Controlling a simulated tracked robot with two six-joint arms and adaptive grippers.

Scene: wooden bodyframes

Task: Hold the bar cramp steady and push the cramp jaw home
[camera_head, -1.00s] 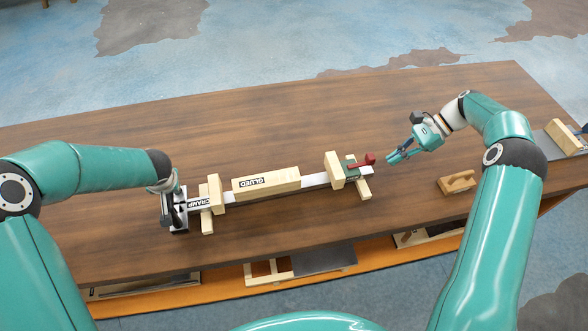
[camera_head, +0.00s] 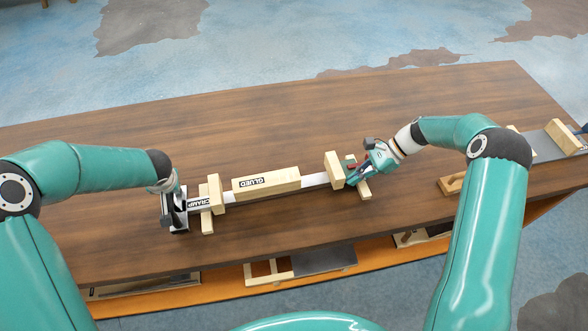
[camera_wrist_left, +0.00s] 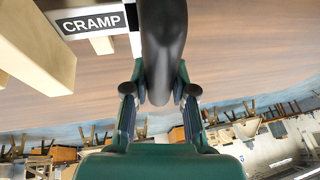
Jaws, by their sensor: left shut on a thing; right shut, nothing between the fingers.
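The bar cramp (camera_head: 314,181) lies along the table with a wooden block marked GLUED (camera_head: 266,184) between its wooden end pieces. Its left end carries the CRAMP label, which also shows in the left wrist view (camera_wrist_left: 90,22). My left gripper (camera_head: 176,212) is shut on this end; in the left wrist view its fingers (camera_wrist_left: 157,95) stand on either side of a dark rounded handle. My right gripper (camera_head: 352,180) is shut and empty, with its fingertips at the cramp jaw (camera_head: 350,160) at the right end. The gripper hides most of the jaw, so I cannot tell whether they touch.
A wooden float (camera_head: 452,184) lies right of the cramp, partly behind my right arm. A grey plate with a wooden block (camera_head: 563,136) is at the table's right end. A shelf below the front edge holds frames (camera_head: 268,271). The table (camera_head: 250,120) behind the cramp is clear.

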